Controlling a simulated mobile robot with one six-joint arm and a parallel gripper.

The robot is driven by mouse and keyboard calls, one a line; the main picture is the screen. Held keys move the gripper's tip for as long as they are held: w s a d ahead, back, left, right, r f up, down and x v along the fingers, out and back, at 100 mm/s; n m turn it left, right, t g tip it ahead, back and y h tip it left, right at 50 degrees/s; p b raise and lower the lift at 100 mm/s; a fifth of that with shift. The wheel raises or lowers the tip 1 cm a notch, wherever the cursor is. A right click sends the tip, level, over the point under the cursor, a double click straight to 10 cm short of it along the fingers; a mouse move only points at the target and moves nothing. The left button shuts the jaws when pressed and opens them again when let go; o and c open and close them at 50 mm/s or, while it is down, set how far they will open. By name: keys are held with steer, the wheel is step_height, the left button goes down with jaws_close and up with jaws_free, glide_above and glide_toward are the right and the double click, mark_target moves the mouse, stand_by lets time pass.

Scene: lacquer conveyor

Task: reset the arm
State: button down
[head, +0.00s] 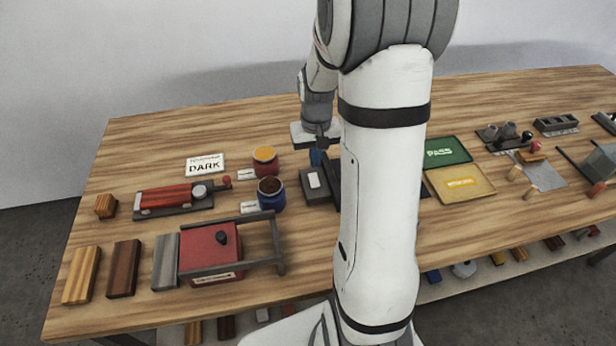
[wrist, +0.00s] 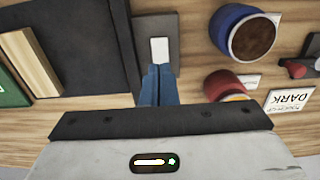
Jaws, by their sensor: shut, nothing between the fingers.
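My gripper (wrist: 157,85) shows in the wrist view, its two blue fingers shut together with nothing between them. I cannot tell if the fingertips touch the block. In the head view my gripper (head: 317,157) is partly hidden behind my white arm, just behind the same dark block (head: 315,184). My arm also hides the middle of the table.
A blue pot (head: 271,194) and a red pot (head: 265,160) stand left of my gripper. A red machine with a grey frame (head: 211,252) is at the front left. Green (head: 447,151) and yellow (head: 460,183) trays lie right of my arm. The wooden table (head: 150,130) is bare at its back left.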

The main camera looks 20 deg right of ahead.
stand_by(0.3)
steer(key=s+a+r+n+t, duration=0.1)
steer(key=s+a+r, duration=0.4)
steer(key=s+r, duration=0.2)
steer(key=s+a+r+n+t, duration=0.1)
steer(key=s+a+r+t, duration=0.1)
steer(key=s+a+r, duration=0.4)
steer(key=s, duration=0.4)
steer(key=shift+s+r, duration=0.15)
steer(key=shift+r, duration=0.2)
